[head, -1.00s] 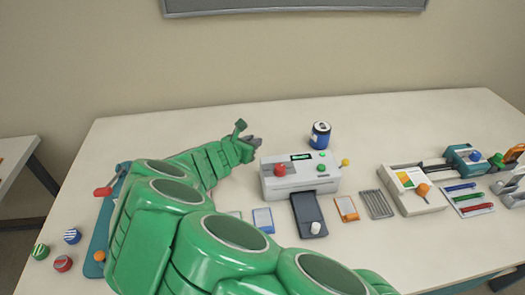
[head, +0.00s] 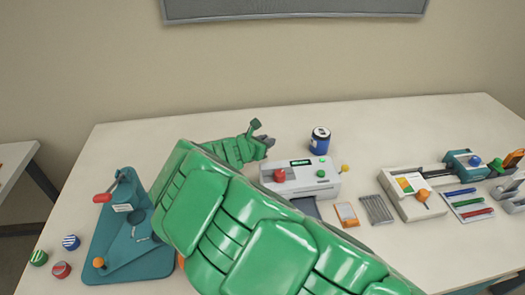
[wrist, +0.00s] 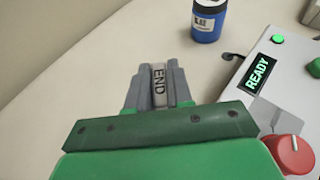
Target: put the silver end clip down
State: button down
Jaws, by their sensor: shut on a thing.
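My gripper (wrist: 158,92) is shut on the silver end clip (wrist: 159,77), a narrow pale piece marked END that shows between the grey fingers in the wrist view. In the head view my gripper (head: 264,147) is over the back of the table, just behind and left of the white laminator (head: 308,180). The clip cannot be made out there. From these views I cannot tell whether the clip touches the tabletop.
A blue can (head: 320,141) stands behind the laminator. A teal punch device (head: 130,245) and several striped caps are at left. An orange-edged card (head: 346,214), a ribbed grey pad (head: 376,210) and a cream device (head: 415,195) are at right. The back left tabletop is bare.

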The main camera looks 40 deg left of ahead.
jog(key=shift+w+a+f, duration=0.75)
jog(key=shift+f, duration=0.35)
jog(key=shift+w+a+f, duration=0.7)
jog(key=shift+a+f, duration=0.05)
jog(key=shift+f, duration=0.35)
jog(key=shift+w+a+f, duration=0.75)
jog(key=shift+f, duration=1.95)
jog(key=c, duration=1)
grip_release()
jog(key=shift+f, duration=0.1)
jog(key=v, duration=1.2)
jog(key=shift+a, duration=0.1)
